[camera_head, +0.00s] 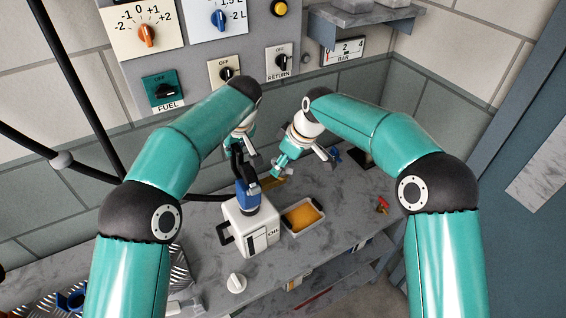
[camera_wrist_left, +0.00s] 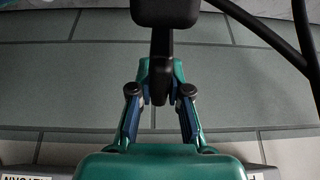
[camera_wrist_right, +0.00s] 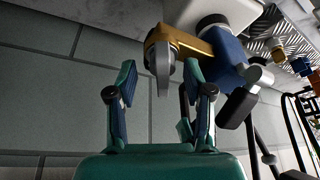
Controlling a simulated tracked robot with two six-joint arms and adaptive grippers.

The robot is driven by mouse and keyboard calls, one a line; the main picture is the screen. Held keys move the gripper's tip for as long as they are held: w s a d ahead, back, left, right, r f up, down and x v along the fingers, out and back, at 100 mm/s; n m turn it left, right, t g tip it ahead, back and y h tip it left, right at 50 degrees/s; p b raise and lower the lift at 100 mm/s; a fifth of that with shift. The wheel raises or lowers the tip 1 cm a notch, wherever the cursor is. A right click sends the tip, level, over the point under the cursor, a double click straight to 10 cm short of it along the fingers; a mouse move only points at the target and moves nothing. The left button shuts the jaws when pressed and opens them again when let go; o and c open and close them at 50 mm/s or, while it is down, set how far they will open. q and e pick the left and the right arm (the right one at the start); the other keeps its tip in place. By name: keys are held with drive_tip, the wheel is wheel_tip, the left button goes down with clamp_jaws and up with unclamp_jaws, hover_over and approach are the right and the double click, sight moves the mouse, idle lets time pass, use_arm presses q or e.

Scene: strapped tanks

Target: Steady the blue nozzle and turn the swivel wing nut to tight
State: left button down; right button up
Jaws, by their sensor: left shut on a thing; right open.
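The blue nozzle (camera_head: 248,197) stands on top of the white OIL can (camera_head: 262,240). My left gripper (camera_head: 240,155) is above it; in the left wrist view its fingers (camera_wrist_left: 160,92) are shut on a black part (camera_wrist_left: 163,50), which appears to belong to the nozzle. In the right wrist view the blue nozzle body (camera_wrist_right: 222,52) has a brass-coloured piece (camera_wrist_right: 190,38) with a grey wing nut (camera_wrist_right: 163,62) at its end. My right gripper (camera_wrist_right: 162,85) is open, its fingertips on either side of the wing nut's lower end. It is right of the nozzle in the head view (camera_head: 282,170).
A tray of orange liquid (camera_head: 318,222) stands right of the can. A white knob-like part (camera_head: 236,283) lies in front, and a small red part (camera_head: 382,205) lies at the right. A control panel (camera_head: 195,60) is behind my arms. The right part of the worktop is mostly clear.

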drive_tip(key=shift+f, duration=0.1)
clamp_jaws()
drive_tip(key=shift+m, duration=0.4)
drive_tip(key=m, duration=0.2)
drive_tip(key=shift+m+t+h, duration=0.4)
drive_tip(key=m+h, duration=0.1)
drive_tip(key=m, duration=0.2)
drive_tip(key=shift+m, duration=0.4)
drive_tip(key=m+h, duration=0.1)
drive_tip(key=m, duration=0.2)
drive_tip(key=m+h, duration=0.1)
drive_tip(key=m, duration=0.2)
drive_tip(key=shift+m, duration=0.3)
